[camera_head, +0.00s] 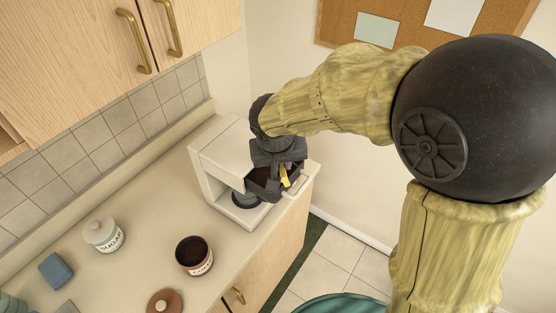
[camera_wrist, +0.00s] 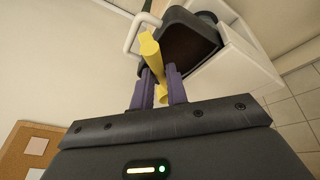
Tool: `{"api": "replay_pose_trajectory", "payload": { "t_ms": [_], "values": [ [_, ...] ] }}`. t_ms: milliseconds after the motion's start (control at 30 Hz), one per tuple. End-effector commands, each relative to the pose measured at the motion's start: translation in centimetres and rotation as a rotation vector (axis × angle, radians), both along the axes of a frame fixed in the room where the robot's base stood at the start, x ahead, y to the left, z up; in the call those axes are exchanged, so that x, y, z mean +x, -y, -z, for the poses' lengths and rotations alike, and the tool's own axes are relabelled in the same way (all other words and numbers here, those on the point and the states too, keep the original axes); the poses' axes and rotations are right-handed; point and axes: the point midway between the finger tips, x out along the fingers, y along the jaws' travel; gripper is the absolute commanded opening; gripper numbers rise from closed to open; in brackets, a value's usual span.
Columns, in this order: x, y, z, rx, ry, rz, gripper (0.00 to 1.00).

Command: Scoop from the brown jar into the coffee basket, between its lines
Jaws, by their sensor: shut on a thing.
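My gripper (camera_wrist: 160,92) is shut on a yellow scoop (camera_wrist: 149,45), held between its two purple-grey fingers in the wrist view. The scoop also shows in the head view (camera_head: 285,176), at the basket. The dark coffee basket (camera_wrist: 191,43) is by the white coffee maker (camera_head: 222,158), with dark contents inside; its lines cannot be made out. The scoop overlaps the basket's edge in the wrist view; I cannot tell whether they touch or what the scoop holds. The open brown jar (camera_head: 194,256) stands on the counter, left of the coffee maker, with dark grounds inside.
A white sugar jar (camera_head: 103,235) with its lid on stands at the left. A blue block (camera_head: 56,270) and a brown lid (camera_head: 165,301) lie on the counter (camera_head: 145,247). Wooden cabinets (camera_head: 95,60) hang above. A wall stands close behind the coffee maker.

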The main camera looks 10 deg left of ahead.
Motion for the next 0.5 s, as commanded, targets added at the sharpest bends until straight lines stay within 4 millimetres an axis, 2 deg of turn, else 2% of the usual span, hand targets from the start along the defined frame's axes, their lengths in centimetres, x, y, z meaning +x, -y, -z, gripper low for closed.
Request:
{"api": "replay_pose_trajectory", "payload": {
  "t_ms": [33,167,500],
  "values": [
    [0.1,0.3,-0.9,0.037,-0.009,0.010,0.00],
    [0.2,0.6,-1.6,0.125,-0.033,0.017,0.00],
    [0.2,0.8,-2.2,0.263,-0.080,0.020,0.00]
  ]
}}
